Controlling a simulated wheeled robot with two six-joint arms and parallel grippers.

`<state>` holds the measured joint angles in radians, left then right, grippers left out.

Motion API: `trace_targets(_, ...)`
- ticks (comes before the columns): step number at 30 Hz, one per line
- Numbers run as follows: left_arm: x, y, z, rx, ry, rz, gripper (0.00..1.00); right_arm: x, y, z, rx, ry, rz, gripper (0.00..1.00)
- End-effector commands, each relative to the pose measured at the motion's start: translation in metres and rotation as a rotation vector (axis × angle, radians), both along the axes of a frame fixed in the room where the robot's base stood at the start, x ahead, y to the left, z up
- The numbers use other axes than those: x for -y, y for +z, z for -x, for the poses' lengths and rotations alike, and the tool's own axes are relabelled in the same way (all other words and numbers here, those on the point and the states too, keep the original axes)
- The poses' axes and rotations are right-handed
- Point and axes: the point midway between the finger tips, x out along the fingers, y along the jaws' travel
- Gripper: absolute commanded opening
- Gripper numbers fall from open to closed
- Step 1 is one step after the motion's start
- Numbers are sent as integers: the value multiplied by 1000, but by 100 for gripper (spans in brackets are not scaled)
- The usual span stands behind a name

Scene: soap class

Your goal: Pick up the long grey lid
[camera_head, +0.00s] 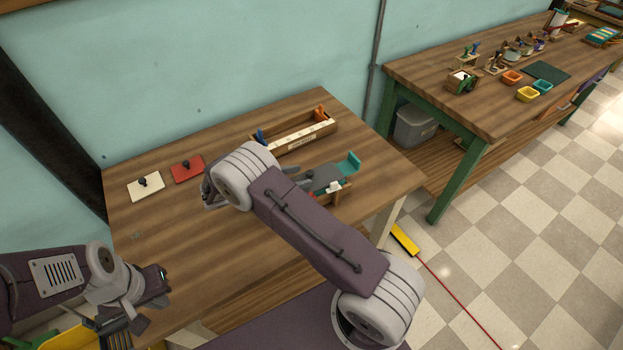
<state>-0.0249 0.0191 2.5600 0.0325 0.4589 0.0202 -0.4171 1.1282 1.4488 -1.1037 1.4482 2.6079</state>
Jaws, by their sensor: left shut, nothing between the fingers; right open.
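A long grey piece (324,178) that looks like the lid lies at the right part of the near table, over a small wooden holder with a teal end. My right arm hides part of it. My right gripper (211,194) is open, mostly hidden behind my own wrist, above the middle of the table and left of the grey piece. I cannot tell its exact height. My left gripper (138,296) is shut and empty by the front left edge of the table, well apart from the grey piece.
A white plate with a black knob (145,186) and a red one (187,169) lie at the back left. A long wooden box (300,138) stands at the back. A yellow bin (62,341) is at lower left. The table's left front is mostly clear.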

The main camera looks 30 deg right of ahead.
Motion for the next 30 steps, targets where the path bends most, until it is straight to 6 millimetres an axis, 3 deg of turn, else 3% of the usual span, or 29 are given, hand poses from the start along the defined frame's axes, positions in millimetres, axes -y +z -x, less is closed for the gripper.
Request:
trace_targets(1,0,9,0,0,0,0,0,10,0,0,-4,-4,0,49)
trace_targets(5,0,11,0,0,0,0,0,27,-8,-2,-2,-2,0,49)
trace_targets(12,0,11,0,0,0,0,0,31,-12,-2,1,0,0,49)
trace_targets(13,0,11,0,0,0,0,0,31,-12,-2,1,0,0,46)
trace_targets(18,0,11,0,0,0,0,0,30,-11,-2,1,0,0,0)
trace_targets(30,0,9,0,0,0,0,0,30,-4,-3,3,-1,0,0)
